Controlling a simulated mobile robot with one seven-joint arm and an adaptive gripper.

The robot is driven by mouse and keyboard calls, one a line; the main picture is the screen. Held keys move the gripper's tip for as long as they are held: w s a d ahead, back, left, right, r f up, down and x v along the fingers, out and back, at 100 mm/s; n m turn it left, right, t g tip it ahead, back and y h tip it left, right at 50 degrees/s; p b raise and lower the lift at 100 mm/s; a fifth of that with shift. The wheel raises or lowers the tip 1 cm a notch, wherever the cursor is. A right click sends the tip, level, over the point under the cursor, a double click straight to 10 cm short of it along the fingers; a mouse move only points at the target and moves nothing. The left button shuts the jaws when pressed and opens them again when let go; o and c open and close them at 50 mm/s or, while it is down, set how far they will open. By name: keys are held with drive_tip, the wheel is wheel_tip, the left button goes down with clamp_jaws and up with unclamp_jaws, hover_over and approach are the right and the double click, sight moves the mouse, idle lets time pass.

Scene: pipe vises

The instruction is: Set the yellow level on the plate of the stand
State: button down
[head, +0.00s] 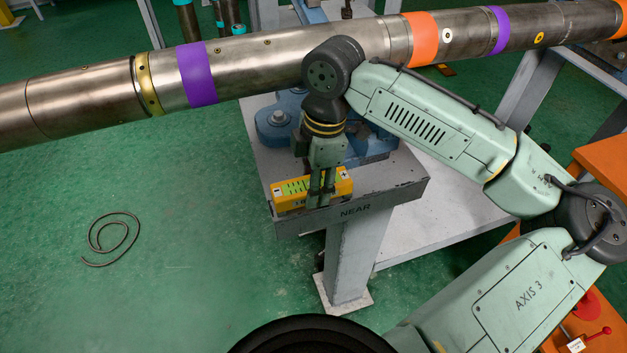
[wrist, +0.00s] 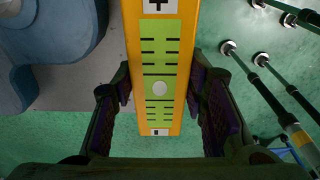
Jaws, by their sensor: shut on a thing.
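The yellow level (head: 288,198) with its green scale face is between the fingers of my gripper (head: 320,198) at the near edge of the stand's grey plate (head: 398,188), which is marked NEAR. In the wrist view the level (wrist: 160,60) runs lengthwise between the two dark fingers of my gripper (wrist: 160,100), its scale facing the camera. The grey plate (wrist: 85,82) shows left of the level there, with green floor to the right and below. I cannot tell whether the level touches the plate or is just above it.
A blue vise (head: 275,122) stands on the plate just behind the level. A long steel pipe (head: 85,95) with purple and orange bands crosses above the stand, close to my wrist. A coiled cable (head: 112,240) lies on the open green floor at left.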

drive_tip(key=c, duration=0.9)
unclamp_jaws()
drive_tip(key=shift+r, duration=0.1)
drive_tip(key=shift+r+p, duration=3.4)
drive_tip(key=shift+p, duration=0.05)
